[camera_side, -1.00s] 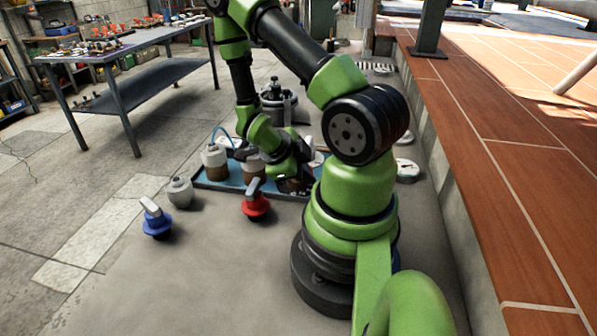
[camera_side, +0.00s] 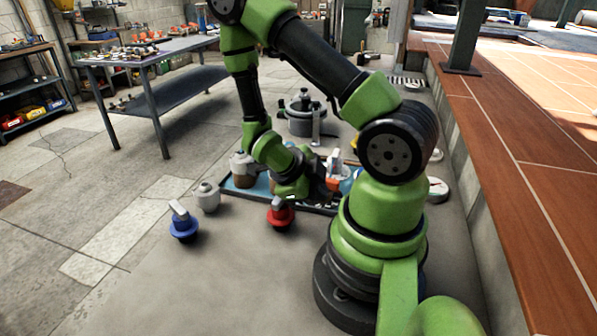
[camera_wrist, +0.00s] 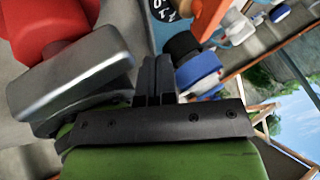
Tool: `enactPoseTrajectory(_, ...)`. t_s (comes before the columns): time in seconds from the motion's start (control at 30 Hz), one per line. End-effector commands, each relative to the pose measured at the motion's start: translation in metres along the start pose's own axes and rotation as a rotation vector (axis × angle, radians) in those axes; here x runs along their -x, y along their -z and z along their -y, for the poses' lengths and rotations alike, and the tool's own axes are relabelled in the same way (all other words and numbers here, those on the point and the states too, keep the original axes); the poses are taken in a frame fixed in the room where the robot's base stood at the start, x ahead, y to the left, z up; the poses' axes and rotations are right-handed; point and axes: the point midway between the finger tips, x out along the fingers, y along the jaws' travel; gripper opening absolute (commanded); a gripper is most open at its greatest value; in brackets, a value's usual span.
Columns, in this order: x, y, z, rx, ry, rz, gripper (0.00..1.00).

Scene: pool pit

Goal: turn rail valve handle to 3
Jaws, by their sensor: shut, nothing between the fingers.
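In the wrist view my gripper (camera_wrist: 155,65) has its two dark fingers pressed together, with nothing between them. A round dial (camera_wrist: 160,8) with white digits shows partly beyond the fingertips, with an orange piece (camera_wrist: 210,18) beside it. A broad grey handle (camera_wrist: 75,78) on a red body (camera_wrist: 45,25) lies left of the fingers, apart from them. In the side view the red valve (camera_side: 281,216) stands on the floor in front of my wrist. An orange-and-white part (camera_side: 334,170) shows right of my wrist. I cannot tell for sure which is the rail valve.
A blue valve with a grey handle (camera_side: 183,226) and a grey pot (camera_side: 207,198) stand at left. A tray (camera_side: 240,193) lies under my wrist with containers on it. A large grey pot (camera_side: 303,115) stands behind. The front left floor is clear.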

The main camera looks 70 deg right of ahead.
Motion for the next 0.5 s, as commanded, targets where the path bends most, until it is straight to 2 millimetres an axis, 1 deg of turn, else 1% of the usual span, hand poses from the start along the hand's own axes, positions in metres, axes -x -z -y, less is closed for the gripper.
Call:
enactPoseTrajectory(0.03,0.009,0.000,-0.001,-0.001,0.000,0.008,0.00)
enactPoseTrajectory(0.3,0.052,0.002,-0.002,-0.001,0.001,0.007,0.00)
enactPoseTrajectory(0.4,0.066,0.003,-0.002,-0.001,0.002,0.006,0.00)
enactPoseTrajectory(0.5,0.075,0.004,-0.002,-0.001,0.000,0.004,0.00)
